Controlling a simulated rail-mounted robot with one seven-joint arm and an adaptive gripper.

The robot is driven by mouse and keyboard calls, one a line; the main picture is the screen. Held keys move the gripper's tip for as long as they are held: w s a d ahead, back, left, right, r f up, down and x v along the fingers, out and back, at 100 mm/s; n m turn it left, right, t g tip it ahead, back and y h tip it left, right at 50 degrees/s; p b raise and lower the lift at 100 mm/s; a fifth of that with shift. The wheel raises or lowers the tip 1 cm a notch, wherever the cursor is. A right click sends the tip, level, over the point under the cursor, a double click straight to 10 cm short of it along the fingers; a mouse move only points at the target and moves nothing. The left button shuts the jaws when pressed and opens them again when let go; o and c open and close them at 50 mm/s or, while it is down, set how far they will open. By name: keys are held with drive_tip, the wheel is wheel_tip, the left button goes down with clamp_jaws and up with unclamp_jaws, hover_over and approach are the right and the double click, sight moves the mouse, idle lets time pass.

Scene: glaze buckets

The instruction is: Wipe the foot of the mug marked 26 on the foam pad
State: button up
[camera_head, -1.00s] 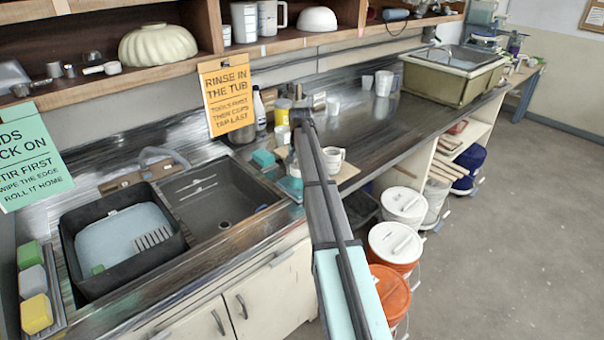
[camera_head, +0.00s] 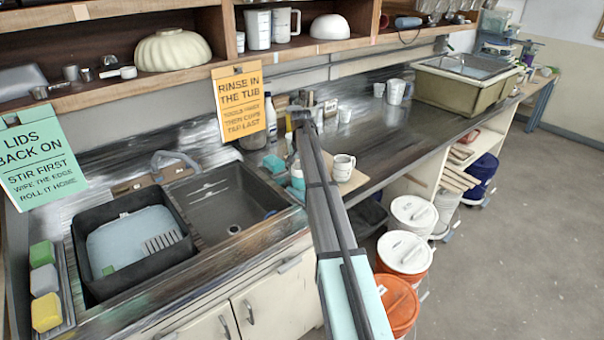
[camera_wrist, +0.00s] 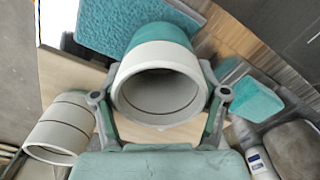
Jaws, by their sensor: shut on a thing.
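My gripper (camera_wrist: 160,94) is shut on a mug (camera_wrist: 160,54), one finger on each side. The mug has a pale rim and a teal lower part. Its open mouth faces the wrist camera and its foot is out of sight. No number can be read on it. The teal foam pad (camera_wrist: 97,22) lies beyond the mug in the wrist view. I cannot tell whether the foot touches it. In the head view the arm hides the gripper, and a teal-and-white shape beside the arm seems to be the held mug (camera_head: 297,172).
A white mug (camera_head: 343,167) stands on a board right of the arm; a pale mug also shows in the wrist view (camera_wrist: 60,130). A teal sponge (camera_wrist: 255,100) lies at right there. The sink (camera_head: 225,205) and a black tub (camera_head: 125,240) are left. Lidded buckets (camera_head: 405,250) stand below the counter.

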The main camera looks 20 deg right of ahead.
wheel_tip(320, 180, up, 7)
drive_tip(key=p, duration=0.3)
idle(0.5)
drive_tip(key=shift+d+f+b, duration=0.1)
drive_tip(key=shift+b, duration=0.2)
